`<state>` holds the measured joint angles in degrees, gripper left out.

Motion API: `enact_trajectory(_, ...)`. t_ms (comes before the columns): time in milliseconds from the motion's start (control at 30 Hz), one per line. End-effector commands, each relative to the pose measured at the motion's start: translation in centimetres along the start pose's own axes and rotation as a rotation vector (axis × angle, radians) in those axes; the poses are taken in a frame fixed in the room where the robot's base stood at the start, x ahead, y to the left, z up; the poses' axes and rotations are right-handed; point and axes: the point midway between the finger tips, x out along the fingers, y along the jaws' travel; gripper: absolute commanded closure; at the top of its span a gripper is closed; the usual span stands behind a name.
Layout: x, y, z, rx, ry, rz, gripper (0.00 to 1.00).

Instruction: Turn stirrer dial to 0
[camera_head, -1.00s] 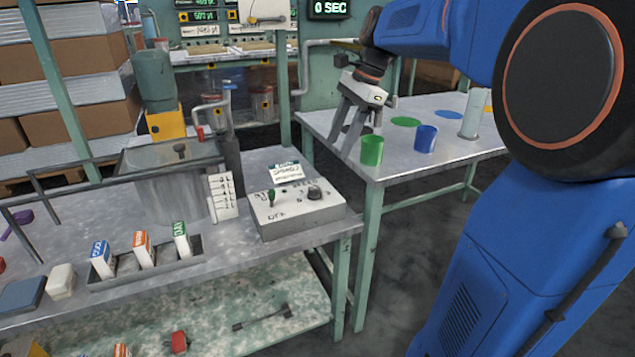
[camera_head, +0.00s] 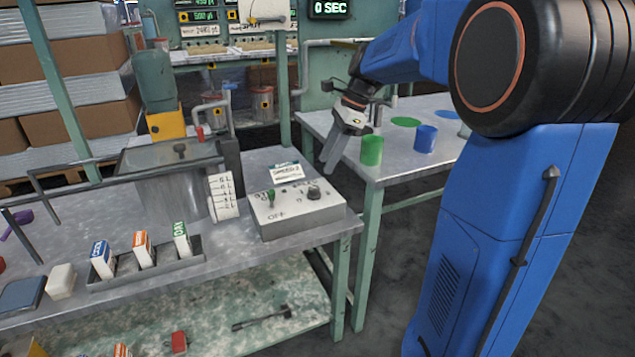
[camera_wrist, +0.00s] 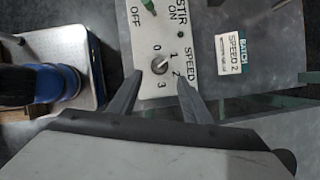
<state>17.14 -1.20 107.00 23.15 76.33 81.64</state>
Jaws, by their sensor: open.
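The stirrer control box (camera_head: 292,219) is a pale box at the right end of the near bench. Its dark dial (camera_head: 314,192) is on the top right, and a green toggle (camera_head: 271,197) is at the left. In the wrist view the dial (camera_wrist: 161,62) is a knob ringed by 0, 1, 2 and 3, labelled SPEED. The exact number its pointer marks is too small to tell. My gripper (camera_head: 328,166) is above and behind the box, apart from it. In the wrist view my gripper (camera_wrist: 160,85) is open and empty, its fingers pointing toward the dial.
A card reading SPEED 2 (camera_head: 287,173) lies behind the box. A level scale (camera_head: 223,196) and metal tank (camera_head: 170,195) stand to the left. A green cup (camera_head: 371,150) and blue cup (camera_head: 426,138) stand on the back table (camera_head: 400,173).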

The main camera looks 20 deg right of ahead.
Motion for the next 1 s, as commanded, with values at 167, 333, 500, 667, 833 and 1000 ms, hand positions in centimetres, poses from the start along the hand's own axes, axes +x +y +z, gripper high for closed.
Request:
enact_trajectory(167, 3.3, 0.1, 0.0, 0.0, 0.0, 0.003, 0.55)
enact_trajectory(333, 5.9, 0.0, 0.0, 0.0, -0.001, 0.002, 0.55)
enact_trajectory(500, 7.5, 0.0, 0.0, -0.001, -0.001, 0.001, 0.55)
enact_trajectory(667, 8.2, 0.0, 0.0, -0.001, 0.0, 0.0, 0.55)
enact_trajectory(833, 8.2, 0.0, 0.0, -0.001, 0.0, 0.0, 0.55)
enact_trajectory(1000, 8.2, 0.0, 0.0, 0.0, 0.0, 0.0, 0.74)
